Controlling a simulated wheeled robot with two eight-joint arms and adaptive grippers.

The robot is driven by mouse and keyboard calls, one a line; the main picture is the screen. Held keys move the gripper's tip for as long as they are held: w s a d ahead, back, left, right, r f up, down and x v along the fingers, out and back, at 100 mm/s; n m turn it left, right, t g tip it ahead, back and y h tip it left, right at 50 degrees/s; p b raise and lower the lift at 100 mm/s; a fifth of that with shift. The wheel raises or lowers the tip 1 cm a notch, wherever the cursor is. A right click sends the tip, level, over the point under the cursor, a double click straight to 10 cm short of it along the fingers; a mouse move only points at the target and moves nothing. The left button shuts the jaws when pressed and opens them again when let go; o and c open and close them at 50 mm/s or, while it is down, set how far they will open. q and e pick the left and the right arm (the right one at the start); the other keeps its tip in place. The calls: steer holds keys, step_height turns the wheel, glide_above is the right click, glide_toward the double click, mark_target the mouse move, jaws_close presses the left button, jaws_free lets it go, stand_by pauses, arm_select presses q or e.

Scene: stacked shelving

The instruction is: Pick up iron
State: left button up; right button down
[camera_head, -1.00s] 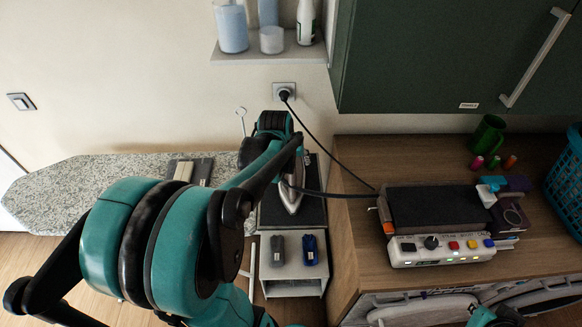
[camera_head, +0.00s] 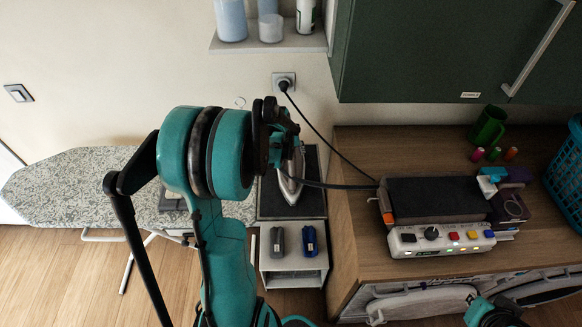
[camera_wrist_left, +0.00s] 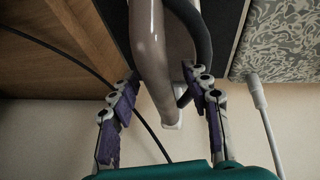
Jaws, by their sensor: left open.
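The iron (camera_head: 292,180) stands on a dark mat on a small white shelf unit, partly hidden behind my left arm in the head view. In the left wrist view the iron (camera_wrist_left: 152,60) hangs into the gap between the fingers of my left gripper (camera_wrist_left: 162,112). The two fingers with purple pads stand apart on either side of it, and I see no grip on it. In the head view the left fingers are mostly hidden by the wrist. My right gripper (camera_head: 497,313) is at the bottom edge, too cut off and small to show its jaws.
A granite-patterned ironing board (camera_head: 60,185) lies left of the iron. A wooden counter (camera_head: 345,240) with a dark-topped device (camera_head: 435,205) stands right. A black cord (camera_head: 335,150) runs from the wall socket (camera_head: 283,82) past the iron. A green cabinet (camera_head: 430,50) overhangs the counter.

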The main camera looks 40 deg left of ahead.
arm_select(q)
jaws_close()
steer(key=shift+r, duration=0.1)
step_height(320, 180, up, 10)
steer(key=shift+f+p, duration=0.1)
steer(key=shift+p, duration=1.1)
steer(key=c, duration=1.1)
jaws_free()
jaws_close()
